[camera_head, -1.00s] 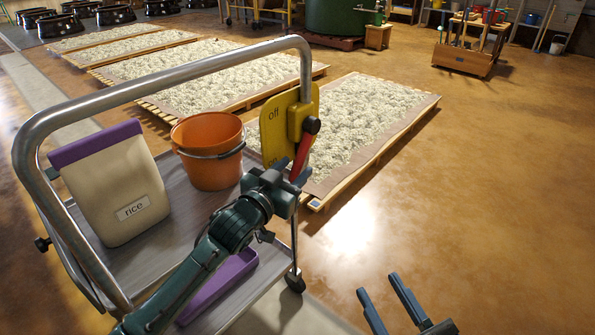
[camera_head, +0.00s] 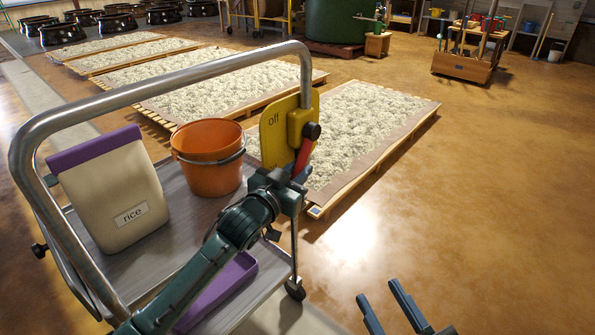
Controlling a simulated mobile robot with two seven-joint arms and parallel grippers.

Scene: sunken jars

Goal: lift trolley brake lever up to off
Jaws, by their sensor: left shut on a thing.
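The trolley brake has a yellow plate (camera_head: 272,135) marked "off" at its upper part, fixed by the right end of the trolley's (camera_head: 178,185) metal handle. A red brake lever (camera_head: 304,153) hangs down and slightly left from a black pivot knob (camera_head: 312,131). My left gripper (camera_head: 298,174) is shut on the lower part of the red lever, and its fingers hide the lever's end. It also covers the plate's lower part. My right gripper (camera_head: 388,309) is open and empty at the bottom edge, apart from the trolley.
On the trolley stand a rice bag (camera_head: 112,190), an orange bucket (camera_head: 208,158) and a purple tray (camera_head: 220,290), partly behind my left arm. Pallets of pale grain (camera_head: 350,135) lie behind.

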